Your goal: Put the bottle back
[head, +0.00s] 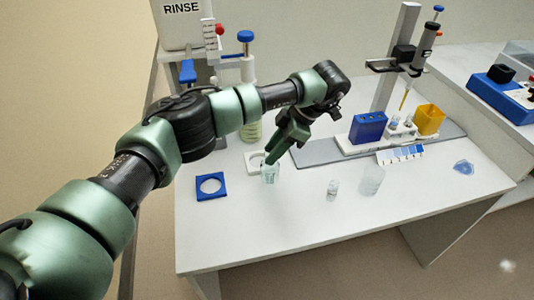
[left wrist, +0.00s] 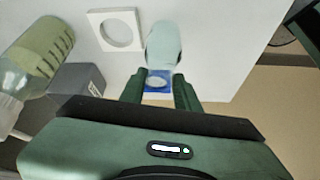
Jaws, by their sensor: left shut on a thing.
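My left gripper (head: 273,158) points down over the table and is shut on a small pale teal bottle (head: 270,174). In the left wrist view the bottle (left wrist: 163,45) shows at the fingertips (left wrist: 160,84). I cannot tell whether its base touches the table. A white square holder with a round hole (head: 251,167) lies just behind it; it also shows empty in the left wrist view (left wrist: 96,18). A blue square holder with a round hole (head: 203,194) lies to the left, empty; part of it shows beyond the fingers (left wrist: 151,94). My right gripper is out of view.
A clear vial (head: 333,189) and a clear cup (head: 371,180) stand to the right. Behind are a blue box (head: 368,126), a yellow box (head: 429,119) and a pipette stand (head: 392,85). A bottle with green liquid (left wrist: 40,50) stands close by. The front table area is clear.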

